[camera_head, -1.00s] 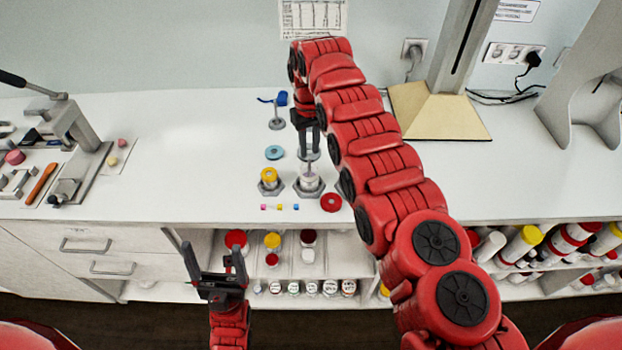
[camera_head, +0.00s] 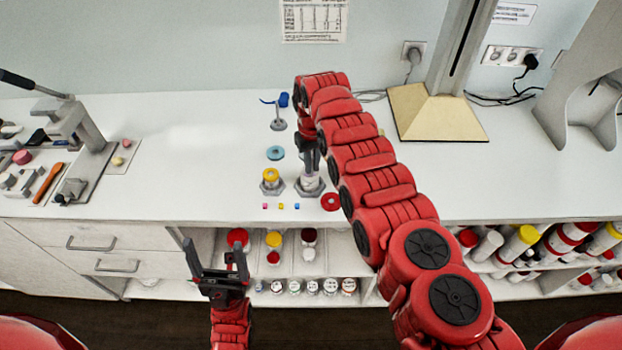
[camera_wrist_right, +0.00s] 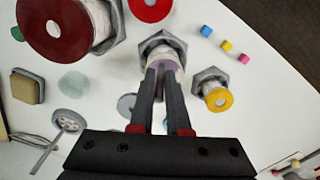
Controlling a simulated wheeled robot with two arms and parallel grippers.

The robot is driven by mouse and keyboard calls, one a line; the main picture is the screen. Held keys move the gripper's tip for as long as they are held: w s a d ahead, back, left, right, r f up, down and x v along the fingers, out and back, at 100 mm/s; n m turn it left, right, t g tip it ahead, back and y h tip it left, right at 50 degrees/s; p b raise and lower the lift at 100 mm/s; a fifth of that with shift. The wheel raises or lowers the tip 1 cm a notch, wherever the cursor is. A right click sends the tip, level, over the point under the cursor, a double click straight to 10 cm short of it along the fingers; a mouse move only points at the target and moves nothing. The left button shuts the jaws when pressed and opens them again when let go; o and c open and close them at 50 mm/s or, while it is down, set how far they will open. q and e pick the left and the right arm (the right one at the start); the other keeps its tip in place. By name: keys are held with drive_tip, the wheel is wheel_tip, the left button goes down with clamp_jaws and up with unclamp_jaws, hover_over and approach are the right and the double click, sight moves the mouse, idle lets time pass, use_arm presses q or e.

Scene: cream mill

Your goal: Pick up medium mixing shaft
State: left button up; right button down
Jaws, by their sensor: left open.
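My right gripper (camera_head: 309,166) points down just above a white jar (camera_head: 310,182) in a grey hexagonal holder. In the right wrist view its two fingers (camera_wrist_right: 162,72) are close together, with the tips over the jar's pale purple top. A grey disc (camera_wrist_right: 127,104) shows partly behind the fingers; any rod on it is hidden, and I cannot tell if the fingers hold one. A grey shaft with a round foot (camera_head: 278,122) stands farther back; it also shows in the right wrist view (camera_wrist_right: 68,120). My left gripper (camera_head: 219,268) is open and empty before the counter.
A yellow-topped jar (camera_head: 270,177) stands left of the white jar, a red ring (camera_head: 331,202) right. A teal disc (camera_head: 275,153) lies behind, and small coloured cubes (camera_head: 281,206) lie in front. A metal press (camera_head: 75,130) is at left. The counter between is clear.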

drive_tip(key=shift+s+a+f, duration=0.25)
drive_tip(key=shift+s+f, duration=0.2)
drive_tip(key=shift+f, duration=0.2)
drive_tip(key=shift+w+a, duration=0.1)
drive_tip(key=shift+w, duration=0.15)
drive_tip(key=shift+w+r, duration=0.3)
drive_tip(key=shift+r, duration=0.65)
wheel_tip(320, 180, up, 8)
drive_tip(key=b, duration=0.3)
drive_tip(key=shift+f+b, duration=0.2)
drive_tip(key=shift+b, duration=0.1)
drive_tip(key=shift+s+r+b, duration=0.1)
drive_tip(key=shift+r+b, duration=0.15)
drive_tip(key=shift+b, duration=0.05)
drive_tip(key=shift+f+b, duration=0.3)
drive_tip(key=shift+f, duration=0.05)
